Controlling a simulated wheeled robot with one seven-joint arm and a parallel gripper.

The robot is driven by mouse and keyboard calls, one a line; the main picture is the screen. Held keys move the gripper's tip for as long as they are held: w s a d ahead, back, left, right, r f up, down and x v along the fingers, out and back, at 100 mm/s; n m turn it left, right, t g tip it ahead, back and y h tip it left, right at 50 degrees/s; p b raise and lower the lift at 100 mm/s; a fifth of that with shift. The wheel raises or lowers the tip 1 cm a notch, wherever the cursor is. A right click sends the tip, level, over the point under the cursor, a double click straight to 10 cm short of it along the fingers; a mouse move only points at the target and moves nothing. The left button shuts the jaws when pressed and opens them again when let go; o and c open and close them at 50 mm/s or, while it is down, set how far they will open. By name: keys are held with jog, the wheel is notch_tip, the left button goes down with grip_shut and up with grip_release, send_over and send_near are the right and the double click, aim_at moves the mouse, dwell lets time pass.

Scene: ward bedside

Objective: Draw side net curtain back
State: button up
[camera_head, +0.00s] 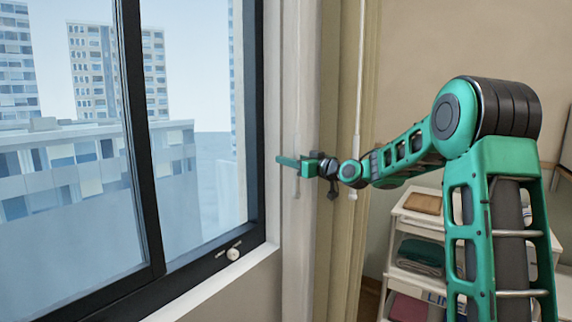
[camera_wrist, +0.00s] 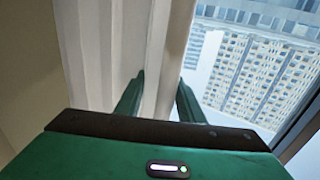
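The white net curtain (camera_head: 298,80) hangs as a narrow gathered strip at the right side of the window in the head view. My gripper (camera_head: 297,164) is at the strip, about mid-height in the picture. In the wrist view the two green fingers of my gripper (camera_wrist: 160,82) stand apart. A pale upright fold of the net curtain (camera_wrist: 165,60) shows between them, with more pleats to the left. The fingers look open around this fold; I cannot tell whether either one touches it.
A heavier beige curtain (camera_head: 340,250) and a white wand (camera_head: 358,110) hang just right of the net. A shelf trolley (camera_head: 418,226) stands behind my arm.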

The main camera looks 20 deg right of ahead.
jog(key=v, duration=1)
jog(key=shift+s, duration=0.3)
jog(key=shift+d, duration=0.1)
